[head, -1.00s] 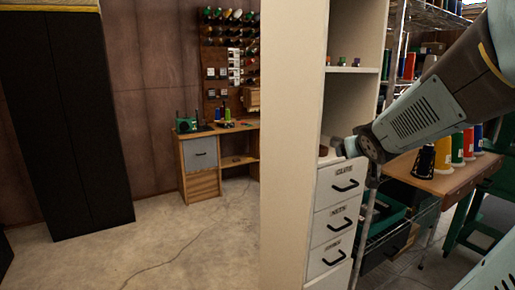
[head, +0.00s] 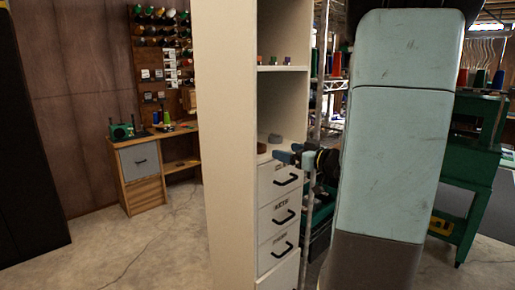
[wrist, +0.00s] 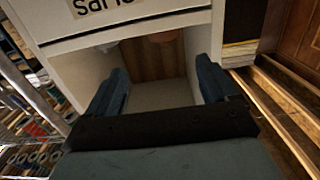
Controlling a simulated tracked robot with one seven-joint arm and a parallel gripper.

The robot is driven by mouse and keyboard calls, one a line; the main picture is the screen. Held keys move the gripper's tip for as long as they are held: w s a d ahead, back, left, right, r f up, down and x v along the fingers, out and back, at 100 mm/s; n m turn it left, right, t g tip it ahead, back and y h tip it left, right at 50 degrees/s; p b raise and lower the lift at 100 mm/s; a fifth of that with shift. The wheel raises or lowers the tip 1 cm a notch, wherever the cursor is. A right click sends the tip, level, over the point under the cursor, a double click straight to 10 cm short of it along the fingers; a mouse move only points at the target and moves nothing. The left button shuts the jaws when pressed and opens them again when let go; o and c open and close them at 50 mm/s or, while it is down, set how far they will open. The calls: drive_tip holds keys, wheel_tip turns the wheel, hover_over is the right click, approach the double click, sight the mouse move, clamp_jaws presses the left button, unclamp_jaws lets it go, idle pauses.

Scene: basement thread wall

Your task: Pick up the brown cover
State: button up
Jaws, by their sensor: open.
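In the head view a small brown object (head: 262,147), which looks like the brown cover, lies on the open shelf above the drawers of a tall cream cabinet (head: 225,130). My gripper (head: 287,152) is at the front of that shelf, just right of the brown object. In the wrist view my gripper (wrist: 160,70) is open and empty, its two blue fingers apart and facing into a white compartment (wrist: 160,96). A rounded brown piece (wrist: 163,37) shows at the compartment's top edge, beyond the fingertips; only part of it is visible.
White drawers (head: 279,215) with black handles are below the shelf. Small spools (head: 275,60) stand on the shelf above. A wire rack (head: 322,100) is right of the cabinet, and a green machine stand (head: 475,150) is farther right. The floor on the left is clear.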

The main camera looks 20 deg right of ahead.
sight(259, 147)
drive_tip(key=x, duration=0.8)
drive_tip(key=shift+a+r+x, duration=0.15)
drive_tip(key=shift+a+x, duration=0.05)
drive_tip(key=shift+x, duration=1.1)
drive_tip(key=shift+a+r+x, duration=0.1)
drive_tip(key=shift+a+x, duration=0.1)
drive_tip(key=shift+x, duration=1.1)
drive_tip(key=shift+s, duration=0.15)
drive_tip(key=shift+c, duration=0.5)
drive_tip(key=c, duration=0.9)
